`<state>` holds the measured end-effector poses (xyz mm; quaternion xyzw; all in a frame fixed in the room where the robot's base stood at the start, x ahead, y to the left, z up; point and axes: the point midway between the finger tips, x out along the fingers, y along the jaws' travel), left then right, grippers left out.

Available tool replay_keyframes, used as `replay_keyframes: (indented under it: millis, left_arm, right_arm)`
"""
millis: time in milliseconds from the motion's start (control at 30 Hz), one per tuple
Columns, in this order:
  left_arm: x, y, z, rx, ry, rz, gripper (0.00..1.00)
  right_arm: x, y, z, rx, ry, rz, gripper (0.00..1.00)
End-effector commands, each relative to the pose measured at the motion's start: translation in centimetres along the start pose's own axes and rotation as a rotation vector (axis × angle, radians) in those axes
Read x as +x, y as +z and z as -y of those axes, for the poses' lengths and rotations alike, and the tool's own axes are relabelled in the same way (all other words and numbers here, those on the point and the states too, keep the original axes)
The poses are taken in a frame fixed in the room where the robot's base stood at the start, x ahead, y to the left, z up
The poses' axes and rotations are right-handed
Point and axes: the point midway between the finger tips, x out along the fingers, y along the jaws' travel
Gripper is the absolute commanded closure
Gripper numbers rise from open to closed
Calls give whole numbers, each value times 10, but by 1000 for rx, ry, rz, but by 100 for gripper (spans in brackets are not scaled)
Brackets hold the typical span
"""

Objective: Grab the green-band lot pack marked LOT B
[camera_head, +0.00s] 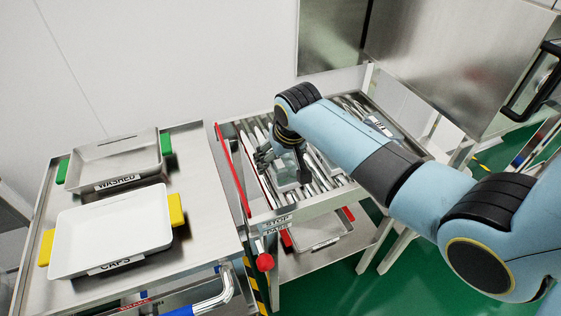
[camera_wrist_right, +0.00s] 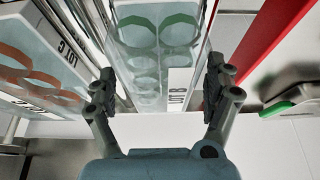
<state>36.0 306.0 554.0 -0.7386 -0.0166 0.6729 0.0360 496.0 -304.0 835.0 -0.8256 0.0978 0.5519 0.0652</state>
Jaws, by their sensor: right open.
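In the right wrist view, the LOT B pack (camera_wrist_right: 150,60) is a clear block with green rings at its far end. Its white label (camera_wrist_right: 179,88) reads LOT B sideways. My right gripper (camera_wrist_right: 158,88) is open, with one finger on each side of the pack's near end. I cannot tell whether the fingers touch it. In the head view, my right gripper (camera_head: 285,165) is over the roller conveyor, at a pale pack (camera_head: 285,182) that it partly hides. My left gripper is not in view.
An orange-ringed pack marked LOT C (camera_wrist_right: 40,70) lies left of LOT B in the wrist view. A red rail (camera_head: 233,170) edges the rollers (camera_head: 330,165). WASHED (camera_head: 115,160) and CAPS (camera_head: 110,230) trays stand on the left table. A red knob (camera_head: 265,262) sits at the front.

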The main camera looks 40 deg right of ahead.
Motion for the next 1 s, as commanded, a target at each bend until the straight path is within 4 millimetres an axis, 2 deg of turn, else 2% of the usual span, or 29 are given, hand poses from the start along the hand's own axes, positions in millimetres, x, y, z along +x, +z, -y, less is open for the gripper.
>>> replay_keyframes:
  millis: [200, 700, 1000]
  left_arm:
    - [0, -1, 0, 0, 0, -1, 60]
    - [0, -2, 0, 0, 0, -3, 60]
    - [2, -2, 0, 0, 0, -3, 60]
  right_arm:
    - [0, 0, 0, 0, 0, 0, 16]
    - [0, 0, 0, 0, 0, 0, 80]
    - [-1, -1, 0, 0, -1, -2, 80]
